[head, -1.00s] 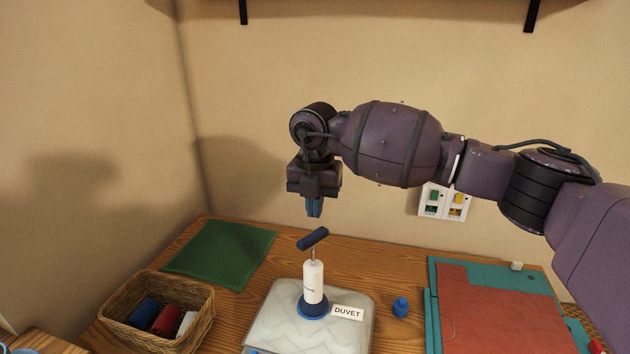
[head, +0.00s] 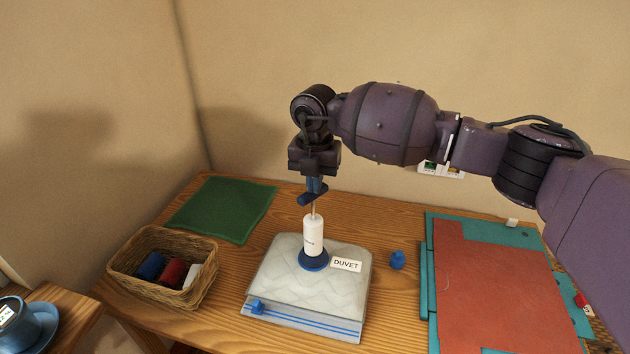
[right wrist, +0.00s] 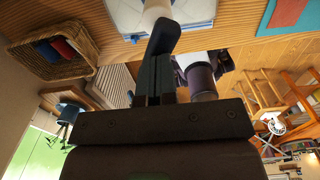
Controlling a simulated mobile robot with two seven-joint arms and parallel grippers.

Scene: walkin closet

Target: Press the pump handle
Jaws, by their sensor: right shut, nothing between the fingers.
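The hand pump has a white barrel (head: 314,236) standing upright on a blue round base (head: 314,261). It sits on a clear storage bag (head: 284,288) labelled DUVET. Its dark blue crossbar handle (head: 309,197) is raised on a thin metal rod. My right gripper (head: 315,186) points down, shut and empty, with its fingertips at the top of the handle; they look to be touching it. In the right wrist view the shut fingers (right wrist: 154,78) meet the handle (right wrist: 163,38). My left gripper is not in view.
A wicker basket (head: 206,293) with rolled cloths stands at left, before a green cloth (head: 222,208). A blue cap (head: 397,260) lies right of the bag. Teal and rust folded sheets (head: 490,292) lie at right. A blue cup (head: 28,328) stands at lower left.

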